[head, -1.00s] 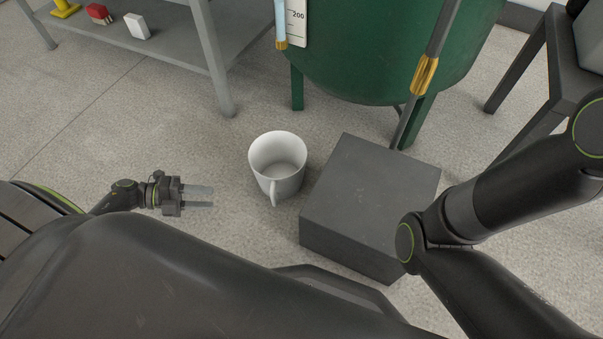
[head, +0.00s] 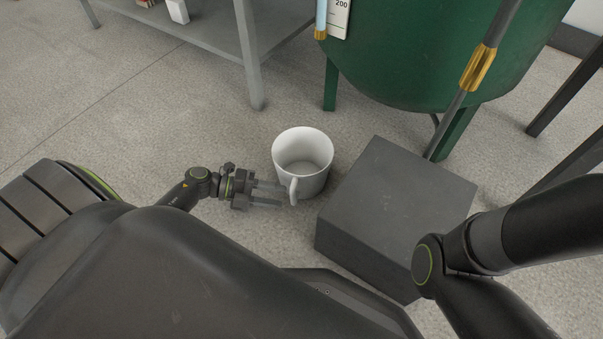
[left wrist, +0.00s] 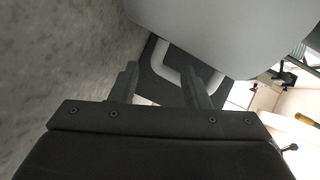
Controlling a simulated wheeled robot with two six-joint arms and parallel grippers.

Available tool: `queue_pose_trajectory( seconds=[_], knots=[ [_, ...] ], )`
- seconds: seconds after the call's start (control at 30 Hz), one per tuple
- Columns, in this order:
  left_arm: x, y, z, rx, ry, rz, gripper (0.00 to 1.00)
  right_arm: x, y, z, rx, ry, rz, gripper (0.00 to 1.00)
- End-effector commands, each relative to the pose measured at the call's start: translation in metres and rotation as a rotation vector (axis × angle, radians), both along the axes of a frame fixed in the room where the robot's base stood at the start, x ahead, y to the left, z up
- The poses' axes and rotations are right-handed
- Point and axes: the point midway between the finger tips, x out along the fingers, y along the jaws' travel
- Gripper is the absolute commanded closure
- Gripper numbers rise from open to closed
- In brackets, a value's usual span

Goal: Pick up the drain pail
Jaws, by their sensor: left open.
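The drain pail (head: 303,153) is a white, open-topped pail standing upright on the floor in the head view, with its handle (head: 294,190) on the near side. In the left wrist view the pail (left wrist: 225,30) fills the top, and its handle (left wrist: 172,68) shows just beyond and between the fingers. My left gripper (head: 283,195) is open, its fingertips at the handle in the head view. In the left wrist view the fingers (left wrist: 160,82) are apart with nothing clamped. I cannot tell if they touch the handle. My right gripper is not in view; only its arm shows.
A grey block (head: 397,205) stands close to the right of the pail. A green tank (head: 425,55) on legs is behind, with a hose and brass fitting (head: 478,68) hanging down. A grey shelf (head: 215,30) is at the upper left.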

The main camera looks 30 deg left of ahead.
Motion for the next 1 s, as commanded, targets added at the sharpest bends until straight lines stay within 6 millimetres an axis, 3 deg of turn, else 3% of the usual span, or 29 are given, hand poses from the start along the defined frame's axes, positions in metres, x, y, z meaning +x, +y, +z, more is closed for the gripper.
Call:
queue_pose_trajectory(
  seconds=[0.03, 0.23, 0.63, 0.97, 1.0],
  knots=[
    [0.003, -0.006, -0.007, -0.002, -0.003, -0.001, 0.58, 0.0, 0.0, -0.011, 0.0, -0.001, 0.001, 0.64],
    [0.013, -0.026, -0.013, -0.002, -0.003, -0.001, 0.58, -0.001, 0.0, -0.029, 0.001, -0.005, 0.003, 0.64],
    [0.018, -0.037, -0.012, 0.0, 0.001, 0.0, 0.58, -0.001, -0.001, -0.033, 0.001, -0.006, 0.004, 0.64],
    [0.018, -0.036, -0.012, 0.0, 0.0, 0.0, 1.0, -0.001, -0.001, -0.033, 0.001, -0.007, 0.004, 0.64],
    [0.018, -0.036, -0.012, 0.0, 0.0, 0.0, 1.0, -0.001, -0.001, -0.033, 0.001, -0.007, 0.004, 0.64]
  ],
)
